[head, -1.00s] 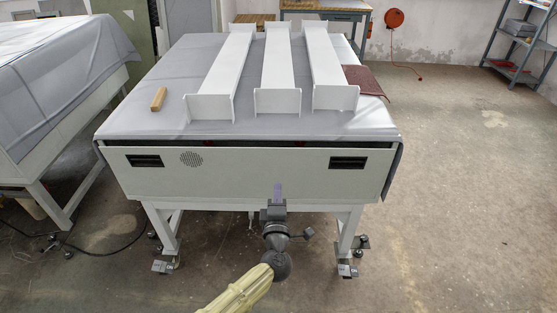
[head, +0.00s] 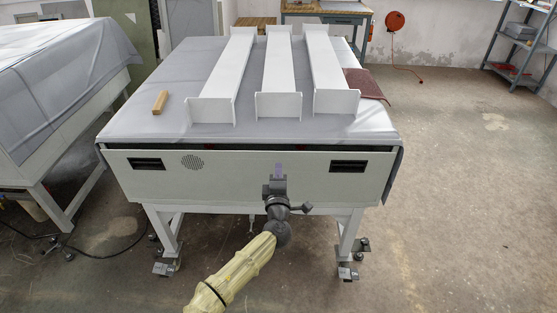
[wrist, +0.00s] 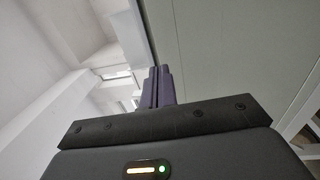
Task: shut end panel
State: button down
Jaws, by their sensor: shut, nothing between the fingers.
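The end panel (head: 240,184) is the pale grey-green front face of the near table-like machine. It has two black recessed handles, left (head: 146,164) and right (head: 348,166), and a round speaker-like grille (head: 192,162). A dark gap runs along its top edge, below the grey cover. My gripper (head: 278,169) is shut and empty, in front of the panel right of its middle, fingers pointing up and forward. In the wrist view the purple closed fingers (wrist: 158,86) overlap the left edge of a flat grey-green surface, likely the panel. Whether they touch it I cannot tell.
Three white channel-shaped beams (head: 286,75) and a wooden block (head: 160,102) lie on the grey-covered top (head: 185,75). Another covered table (head: 60,65) stands at left. Grey shelves (head: 520,40) stand at far right. The floor (head: 470,200) at right is clear.

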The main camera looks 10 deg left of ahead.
aim_at(279, 153)
jog(key=x, duration=0.4)
jog(key=shift+w+a, duration=0.1)
jog(key=shift+w, duration=0.3)
jog(key=shift+w+d, duration=0.25)
jog(key=shift+d, duration=0.05)
jog(key=shift+s+a, duration=0.25)
jog(key=shift+a, duration=0.2)
jog(key=shift+r+p, duration=0.1)
jog(key=shift+p, duration=0.2)
jog(key=shift+w+a+r+g+p, duration=0.1)
jog(key=shift+w+r+g+p, duration=0.1)
jog(key=shift+w+g+p, duration=0.4)
jog(key=shift+w+f, duration=0.1)
jog(key=shift+w, duration=0.25)
